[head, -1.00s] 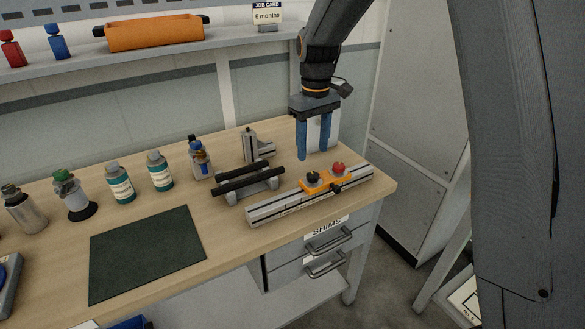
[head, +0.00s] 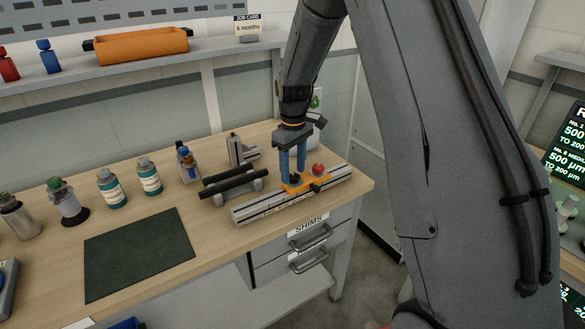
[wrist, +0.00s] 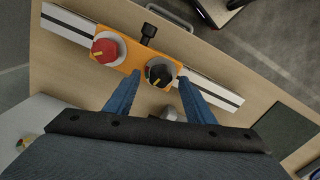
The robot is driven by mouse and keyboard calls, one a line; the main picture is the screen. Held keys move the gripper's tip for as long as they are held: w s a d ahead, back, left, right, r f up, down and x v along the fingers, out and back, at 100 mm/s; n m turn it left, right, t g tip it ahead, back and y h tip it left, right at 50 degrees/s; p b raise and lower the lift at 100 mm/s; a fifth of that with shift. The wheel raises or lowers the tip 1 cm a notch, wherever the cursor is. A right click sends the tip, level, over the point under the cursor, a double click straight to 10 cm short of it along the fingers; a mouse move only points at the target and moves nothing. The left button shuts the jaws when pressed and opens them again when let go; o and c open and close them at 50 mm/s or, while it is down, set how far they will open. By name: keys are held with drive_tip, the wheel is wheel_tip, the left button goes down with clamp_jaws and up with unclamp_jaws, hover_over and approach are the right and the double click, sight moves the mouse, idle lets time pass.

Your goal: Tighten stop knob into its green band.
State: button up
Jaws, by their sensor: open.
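An orange stop block (wrist: 131,57) sits on a grey slotted rail (head: 255,208) on the bench. It carries a black round knob (wrist: 160,70) with a small orange mark on top and a red round knob (wrist: 105,49) with a pale pointer line. A dark side screw (wrist: 148,32) sticks out of the block's edge. My gripper (wrist: 158,78) is open, its blue fingers on either side of the black knob; I cannot tell whether they touch it. In the head view my gripper (head: 292,174) partly hides the black knob.
A black-barred stand (head: 232,182) and a grey angle block (head: 240,150) stand close behind the rail. Several bottles (head: 149,176) line the bench to the left. A dark green mat (head: 138,253) lies bare at the front left.

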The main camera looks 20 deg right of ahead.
sight(294, 175)
drive_tip(key=shift+f, duration=0.3)
drive_tip(key=c, duration=1.1)
drive_tip(key=shift+o, duration=0.2)
drive_tip(key=m, duration=0.5)
drive_tip(key=shift+b, duration=0.4)
drive_tip(key=o, duration=1.1)
drive_tip(key=shift+c, duration=0.2)
drive_tip(key=shift+r+b, duration=1.2)
drive_tip(key=shift+r, duration=2.75)
